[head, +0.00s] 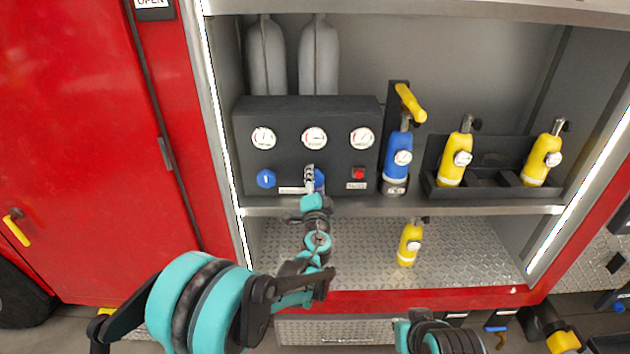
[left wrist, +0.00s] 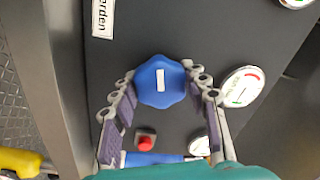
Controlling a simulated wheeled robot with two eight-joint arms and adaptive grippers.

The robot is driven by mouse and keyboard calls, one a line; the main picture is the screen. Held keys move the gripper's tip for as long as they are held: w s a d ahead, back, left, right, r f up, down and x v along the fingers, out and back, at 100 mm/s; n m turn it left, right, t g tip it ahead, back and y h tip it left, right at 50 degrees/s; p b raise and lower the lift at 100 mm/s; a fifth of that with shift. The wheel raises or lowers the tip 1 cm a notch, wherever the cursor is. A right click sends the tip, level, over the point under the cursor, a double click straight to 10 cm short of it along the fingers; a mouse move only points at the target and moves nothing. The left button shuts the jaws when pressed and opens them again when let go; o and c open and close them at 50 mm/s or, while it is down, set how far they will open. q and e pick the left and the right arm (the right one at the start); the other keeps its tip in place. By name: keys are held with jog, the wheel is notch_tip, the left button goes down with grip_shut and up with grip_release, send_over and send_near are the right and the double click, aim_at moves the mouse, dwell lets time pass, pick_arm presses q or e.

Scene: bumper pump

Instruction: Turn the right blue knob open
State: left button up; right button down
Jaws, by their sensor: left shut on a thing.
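The right blue knob (head: 320,180) sits on the dark gauge panel (head: 325,112), below the middle gauge and largely hidden by my left gripper (head: 309,178) in the head view. In the left wrist view the knob (left wrist: 160,92) is plain, round and lobed, with a white mark on its face. The fingers of my left gripper lie on both sides of it, shut on its rim. My right gripper does not show; part of my right arm shows at the bottom of the head view.
The left blue knob (head: 266,179) and a red button (head: 359,174) flank the held knob. A blue bottle (head: 397,160) with a yellow handle stands right of the panel. A yellow bottle (head: 410,244) stands on the lower floor. Two yellow bottles stand in a black holder (head: 492,190).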

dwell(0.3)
pick_arm(q)
jog(key=o, duration=1.2)
jog(key=shift+c, duration=0.2)
jog(key=s, duration=1.2)
jog(key=shift+f, duration=0.3)
